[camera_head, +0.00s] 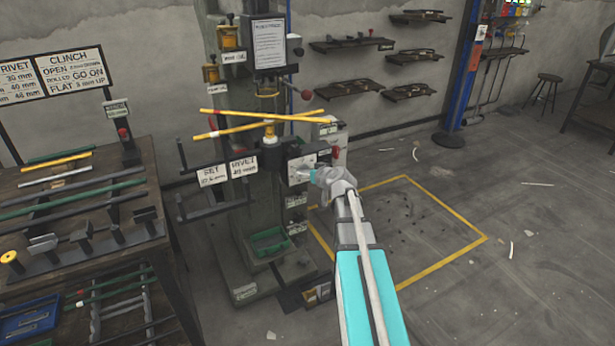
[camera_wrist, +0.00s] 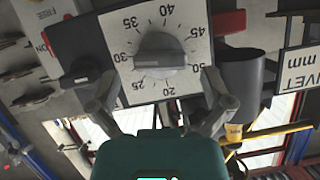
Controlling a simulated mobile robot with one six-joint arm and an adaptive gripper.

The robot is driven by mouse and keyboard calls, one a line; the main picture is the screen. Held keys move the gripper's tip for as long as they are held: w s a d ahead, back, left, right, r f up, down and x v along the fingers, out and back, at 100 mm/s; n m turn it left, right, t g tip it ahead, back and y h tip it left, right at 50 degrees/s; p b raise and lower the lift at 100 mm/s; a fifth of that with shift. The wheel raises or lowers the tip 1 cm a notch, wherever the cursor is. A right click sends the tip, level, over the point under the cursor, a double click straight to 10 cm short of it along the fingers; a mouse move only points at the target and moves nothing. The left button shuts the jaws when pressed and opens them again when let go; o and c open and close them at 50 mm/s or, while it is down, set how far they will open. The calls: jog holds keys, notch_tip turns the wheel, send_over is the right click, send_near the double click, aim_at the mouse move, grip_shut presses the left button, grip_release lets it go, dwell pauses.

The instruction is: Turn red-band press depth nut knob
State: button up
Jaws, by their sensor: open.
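The press (camera_head: 268,218) stands by the wall, left of centre in the head view. On its front is a white dial plate (camera_head: 300,168) with my gripper (camera_head: 318,176) close to it. My gripper (camera_wrist: 158,82) is open, with one finger on each side of the knob's lower part. No contact is visible.
Yellow bars (camera_head: 264,124) lie across the press above the dial. Signs reading "SET" and "RIVET 40 mm" (camera_head: 242,167) hang left of it. A dark cylinder (camera_wrist: 241,78) stands right of the dial. A rack table (camera_head: 85,225) is at left; the floor at right is mostly clear.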

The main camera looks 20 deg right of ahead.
jog(key=shift+x, duration=0.8)
jog(key=c, duration=0.9)
jog(key=shift+d, duration=0.35)
jog(key=shift+c, duration=1)
jog(key=shift+a, duration=0.25)
